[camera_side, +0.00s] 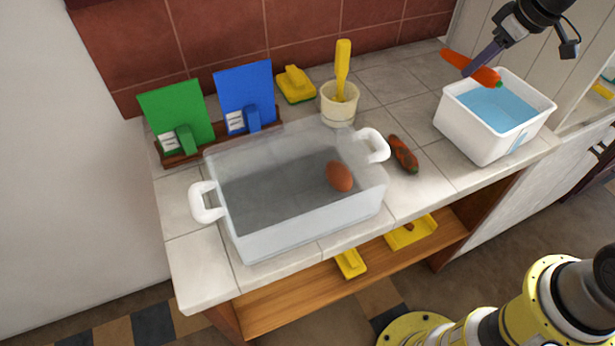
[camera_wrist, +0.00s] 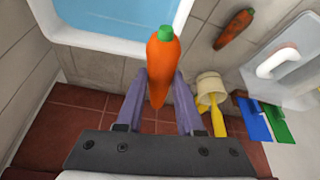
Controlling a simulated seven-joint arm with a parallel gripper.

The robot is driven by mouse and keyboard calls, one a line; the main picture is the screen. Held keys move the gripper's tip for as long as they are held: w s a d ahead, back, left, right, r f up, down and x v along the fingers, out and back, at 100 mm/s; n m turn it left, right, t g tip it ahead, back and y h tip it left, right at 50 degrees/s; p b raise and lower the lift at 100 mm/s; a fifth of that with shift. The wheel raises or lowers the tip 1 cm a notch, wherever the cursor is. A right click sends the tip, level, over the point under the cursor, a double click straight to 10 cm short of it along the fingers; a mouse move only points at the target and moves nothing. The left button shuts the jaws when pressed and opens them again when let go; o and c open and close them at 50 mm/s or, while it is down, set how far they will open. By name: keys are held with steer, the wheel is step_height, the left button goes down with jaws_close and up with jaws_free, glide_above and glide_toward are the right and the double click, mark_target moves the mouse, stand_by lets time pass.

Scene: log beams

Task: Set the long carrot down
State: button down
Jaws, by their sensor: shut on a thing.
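The long carrot (camera_side: 466,66) is bright orange with a green end. My gripper (camera_side: 471,69) is shut on it at the back right, above and behind the white tub of blue water (camera_side: 464,112). In the wrist view the carrot (camera_wrist: 163,65) lies between my two purple fingers (camera_wrist: 160,98), its green end toward the tub (camera_wrist: 142,47). In the side view the green end is close to the tub's back rim; I cannot tell whether it reaches over the water.
A clear bin (camera_side: 240,229) with white handles holds a reddish-brown potato-like thing (camera_side: 339,176). A dirty carrot (camera_side: 403,154) lies on the tiled counter between bin and tub. A cream pot (camera_side: 338,108) with a yellow brush stands behind. Green (camera_side: 175,113) and blue boards stand at left.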

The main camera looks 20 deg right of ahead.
steer(key=w+a+n+g+y, duration=0.1)
steer(key=w+a+n+y, duration=0.15)
steer(key=a+n, duration=0.75)
steer(key=n+g, duration=0.3)
steer(key=n, duration=0.2)
glide_above(293, 208)
steer(key=s, duration=0.2)
step_height(293, 208, down, 4)
steer(key=shift+y, duration=0.35)
steer(key=f, duration=0.4)
steer(key=shift+a+f, duration=0.3)
steer(key=shift+f, duration=2.9)
steer(key=c, duration=0.5)
jaws_free()
steer(key=shift+f, duration=0.15)
steer(key=shift+c, duration=0.2)
